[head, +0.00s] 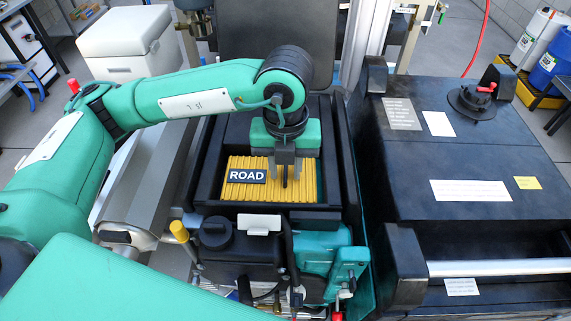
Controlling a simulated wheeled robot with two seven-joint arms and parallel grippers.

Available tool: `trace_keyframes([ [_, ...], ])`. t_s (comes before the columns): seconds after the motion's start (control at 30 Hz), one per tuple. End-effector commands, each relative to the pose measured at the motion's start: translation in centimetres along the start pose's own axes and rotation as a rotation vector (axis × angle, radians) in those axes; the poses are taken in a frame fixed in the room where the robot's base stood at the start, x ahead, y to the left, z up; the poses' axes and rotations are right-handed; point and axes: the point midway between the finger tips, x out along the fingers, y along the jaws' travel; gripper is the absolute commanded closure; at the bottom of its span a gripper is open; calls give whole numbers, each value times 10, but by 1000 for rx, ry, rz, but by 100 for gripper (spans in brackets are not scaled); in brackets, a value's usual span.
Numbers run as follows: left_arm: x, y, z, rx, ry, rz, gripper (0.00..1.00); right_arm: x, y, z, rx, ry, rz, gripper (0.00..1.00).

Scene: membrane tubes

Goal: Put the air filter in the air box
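The air filter (240,191) is a yellow pleated panel with a dark "ROAD" label. It lies flat, pleats up, within the black walls of the open air box (210,150); whether it is fully seated I cannot tell. My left gripper (285,172) points down over the filter's right half, its grey fingers at the filter's top. A narrow dark piece shows between the fingers; whether they grip it is unclear. The gripper and wrist hide part of the filter and the box's back. My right gripper is not in view.
A dark panel (275,35) stands upright behind the box. Engine parts with a black cap (216,232) and a teal housing (345,265) sit in front. A black cabinet (450,150) with paper labels is at right. A white cooler (125,35) stands back left.

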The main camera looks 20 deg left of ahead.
Motion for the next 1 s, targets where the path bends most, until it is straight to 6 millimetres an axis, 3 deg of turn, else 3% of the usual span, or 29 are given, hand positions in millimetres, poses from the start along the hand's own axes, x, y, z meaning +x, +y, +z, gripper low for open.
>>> trace_keyframes([
  [0.37, -5, 0, 0, 0, -1, 0, 71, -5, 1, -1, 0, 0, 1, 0],
  [0.43, -10, -1, 1, 0, -4, -2, 71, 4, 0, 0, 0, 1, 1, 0],
  [0.8, -78, 0, 1, 0, -5, -2, 71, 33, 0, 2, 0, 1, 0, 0],
  [1.0, -102, 0, 1, 0, -3, -1, 71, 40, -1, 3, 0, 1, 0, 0],
])
